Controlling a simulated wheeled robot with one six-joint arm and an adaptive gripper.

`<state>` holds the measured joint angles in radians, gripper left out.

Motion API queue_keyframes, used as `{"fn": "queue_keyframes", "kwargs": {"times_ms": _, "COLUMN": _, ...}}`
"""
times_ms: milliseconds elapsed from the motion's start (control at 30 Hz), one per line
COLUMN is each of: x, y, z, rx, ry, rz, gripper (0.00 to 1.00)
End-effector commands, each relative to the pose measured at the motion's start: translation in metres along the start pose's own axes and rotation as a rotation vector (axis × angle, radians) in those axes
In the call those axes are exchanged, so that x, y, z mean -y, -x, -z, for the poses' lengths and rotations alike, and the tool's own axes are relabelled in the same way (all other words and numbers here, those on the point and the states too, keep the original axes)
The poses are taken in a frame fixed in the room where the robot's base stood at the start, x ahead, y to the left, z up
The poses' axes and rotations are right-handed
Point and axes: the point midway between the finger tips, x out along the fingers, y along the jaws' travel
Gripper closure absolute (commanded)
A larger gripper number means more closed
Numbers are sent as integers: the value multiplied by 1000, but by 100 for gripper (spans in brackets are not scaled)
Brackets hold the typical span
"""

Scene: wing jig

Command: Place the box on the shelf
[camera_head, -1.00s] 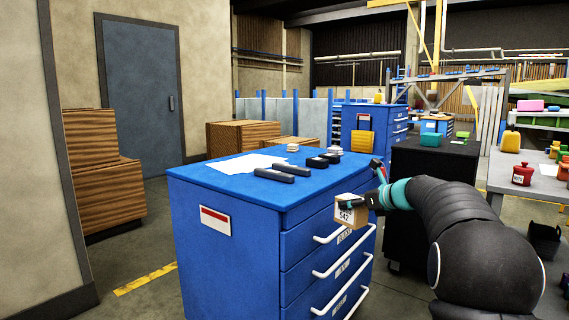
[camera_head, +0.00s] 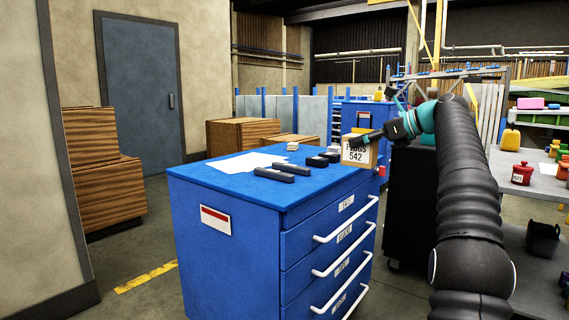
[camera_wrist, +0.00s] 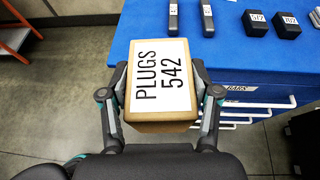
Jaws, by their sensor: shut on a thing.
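A small cardboard box (camera_head: 358,152) carries a white label reading "PLUGS 542". It also shows in the wrist view (camera_wrist: 160,115), where the label faces the camera. My gripper (camera_head: 366,140) is shut on the box, with one finger on each side of it in the wrist view (camera_wrist: 160,98). In the head view the box is at the right end of the blue cabinet's top (camera_head: 225,178), at about the height of the top or above it. In the wrist view the box appears in front of the cabinet's edge, apart from the objects on it. I cannot make out a shelf for certain.
Dark blocks (camera_head: 275,174) and white paper (camera_head: 246,162) lie on the blue cabinet top. White drawer handles (camera_head: 345,219) stick out of its front. A black cabinet (camera_head: 402,205) and a grey table (camera_head: 530,187) stand at the right. The floor at the left is open.

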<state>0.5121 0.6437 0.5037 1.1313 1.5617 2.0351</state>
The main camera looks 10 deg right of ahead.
Motion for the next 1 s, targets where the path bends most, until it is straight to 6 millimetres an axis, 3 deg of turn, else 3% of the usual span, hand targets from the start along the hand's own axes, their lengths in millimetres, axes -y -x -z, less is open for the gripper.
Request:
{"fn": "queue_keyframes", "kwargs": {"times_ms": 267, "x": -18, "y": 16, "z": -16, "rx": 1, "ry": 2, "rz": -4, "gripper": 81}}
{"fn": "queue_keyframes", "kwargs": {"times_ms": 1000, "x": -31, "y": 20, "z": -4, "rx": 2, "ry": -29, "rz": 71, "gripper": 81}}
